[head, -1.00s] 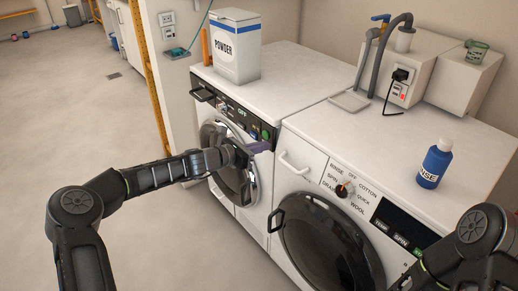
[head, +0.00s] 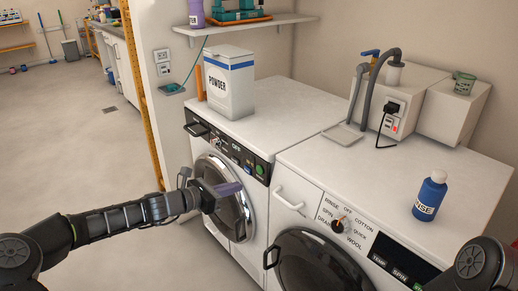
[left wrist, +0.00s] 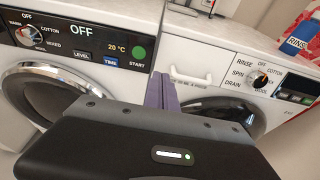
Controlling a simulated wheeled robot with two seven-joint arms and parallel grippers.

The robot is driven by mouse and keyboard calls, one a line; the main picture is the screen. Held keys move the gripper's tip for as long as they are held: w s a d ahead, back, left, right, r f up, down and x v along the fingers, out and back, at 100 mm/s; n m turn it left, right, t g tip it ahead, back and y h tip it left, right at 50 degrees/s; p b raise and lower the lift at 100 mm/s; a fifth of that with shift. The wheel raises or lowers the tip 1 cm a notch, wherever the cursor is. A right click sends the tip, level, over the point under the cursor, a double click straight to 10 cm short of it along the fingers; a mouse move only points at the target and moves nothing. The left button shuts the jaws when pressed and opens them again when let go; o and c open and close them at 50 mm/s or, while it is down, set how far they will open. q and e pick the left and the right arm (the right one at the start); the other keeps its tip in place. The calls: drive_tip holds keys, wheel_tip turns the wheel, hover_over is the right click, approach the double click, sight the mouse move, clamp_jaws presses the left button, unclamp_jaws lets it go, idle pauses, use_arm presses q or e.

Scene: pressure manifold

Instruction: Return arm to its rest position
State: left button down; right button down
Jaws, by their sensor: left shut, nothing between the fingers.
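My left gripper (head: 226,189) is shut and empty, held in front of the left machine (head: 252,117) near its round door. Its purple fingers also show in the left wrist view (left wrist: 161,91), pressed together. In that view the left machine's panel reads OFF, with its dial at upper left. My right arm (head: 478,262) shows only in part at the lower right corner; its gripper is out of the picture.
The right machine (head: 335,208) stands beside the left one, its door shut. A powder box (head: 229,82) and a blue rinse bottle (head: 430,196) stand on top. A shelf (head: 245,25) is on the wall above. The floor at left is clear.

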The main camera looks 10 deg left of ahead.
use_arm(q)
drive_tip(key=s+d+f+m+g+y+p, duration=0.1)
drive_tip(key=s+d+f+m+g+y, duration=0.15)
drive_tip(key=s+f+m, duration=0.6)
drive_tip(key=s+d+f+m+g+y+p, duration=0.15)
drive_tip(key=s+d+f+m+g, duration=0.35)
drive_tip(key=f, duration=0.7)
drive_tip(key=s+d+f+m+g+p, duration=0.1)
drive_tip(key=s+d+m+p, duration=0.2)
drive_tip(key=s, duration=1.1)
drive_tip(key=s+d+f+m+g+y+p, duration=0.1)
drive_tip(key=s+d+f+m+g+p, duration=0.1)
drive_tip(key=s+m, duration=0.7)
drive_tip(key=s+p, duration=0.1)
drive_tip(key=s, duration=0.3)
drive_tip(key=shift+s+d+f+m+y, duration=0.3)
drive_tip(key=shift+s+d+m, duration=0.05)
drive_tip(key=shift+d, duration=0.05)
